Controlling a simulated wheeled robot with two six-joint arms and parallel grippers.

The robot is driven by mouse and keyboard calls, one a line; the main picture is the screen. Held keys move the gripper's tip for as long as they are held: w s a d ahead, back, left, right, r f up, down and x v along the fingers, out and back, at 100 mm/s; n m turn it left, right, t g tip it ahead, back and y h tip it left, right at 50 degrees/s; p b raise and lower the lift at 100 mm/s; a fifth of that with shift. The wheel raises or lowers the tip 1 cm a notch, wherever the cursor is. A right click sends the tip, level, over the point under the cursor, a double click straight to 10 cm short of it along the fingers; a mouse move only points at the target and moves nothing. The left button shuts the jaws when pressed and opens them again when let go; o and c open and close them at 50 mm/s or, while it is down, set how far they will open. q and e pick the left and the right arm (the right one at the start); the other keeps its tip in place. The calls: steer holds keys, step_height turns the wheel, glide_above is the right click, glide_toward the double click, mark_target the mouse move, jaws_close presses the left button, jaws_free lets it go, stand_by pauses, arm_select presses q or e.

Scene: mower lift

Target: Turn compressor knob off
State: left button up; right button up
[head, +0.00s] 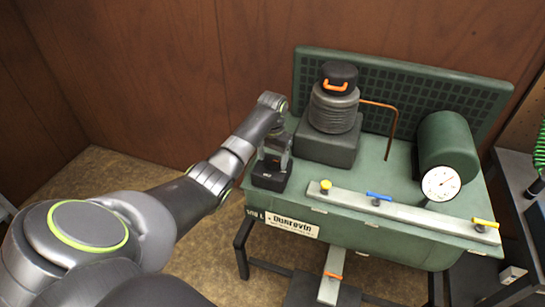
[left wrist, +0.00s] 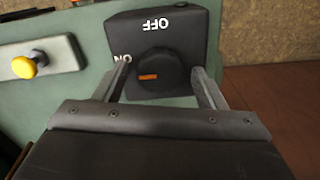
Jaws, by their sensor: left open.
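The compressor knob (left wrist: 158,68) is round and black with an orange mark. It sits on a black switch box (left wrist: 190,30) with white "OFF" and "ON" labels. The orange mark lies on the knob's left side, towards "ON", in the left wrist view. In the head view the switch box (head: 270,178) is at the compressor's left front corner, and the knob is hard to make out there. My left gripper (head: 276,152) is directly over the box. Its open fingers (left wrist: 161,68) stand on either side of the knob, with small gaps visible. My right gripper is not in view.
The green compressor (head: 390,190) carries a black ribbed pump (head: 334,108), a copper pipe (head: 391,128) and a gauge (head: 441,183). A rail (head: 345,198) with a yellow knob (head: 325,186) and coloured valves lies right of the box. A brown wall (head: 160,70) stands behind.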

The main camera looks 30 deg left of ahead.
arm_select(q)
steer(key=shift+f, duration=0.1)
steer(key=c, duration=1)
steer(key=shift+r+m+p, duration=0.25)
steer(key=shift+m+p, duration=1.05)
steer(key=shift+m, duration=0.1)
steer(key=m+p, duration=0.2)
steer(key=m, duration=0.1)
steer(key=shift+m, duration=0.3)
steer(key=m+p, duration=0.1)
steer(key=m, duration=0.4)
steer(key=shift+f+p, duration=0.1)
steer(key=shift+p, duration=0.3)
steer(key=m+p, duration=0.1)
steer(key=m, duration=0.5)
steer(key=shift+d+m, duration=0.1)
steer(key=shift+m, duration=0.2)
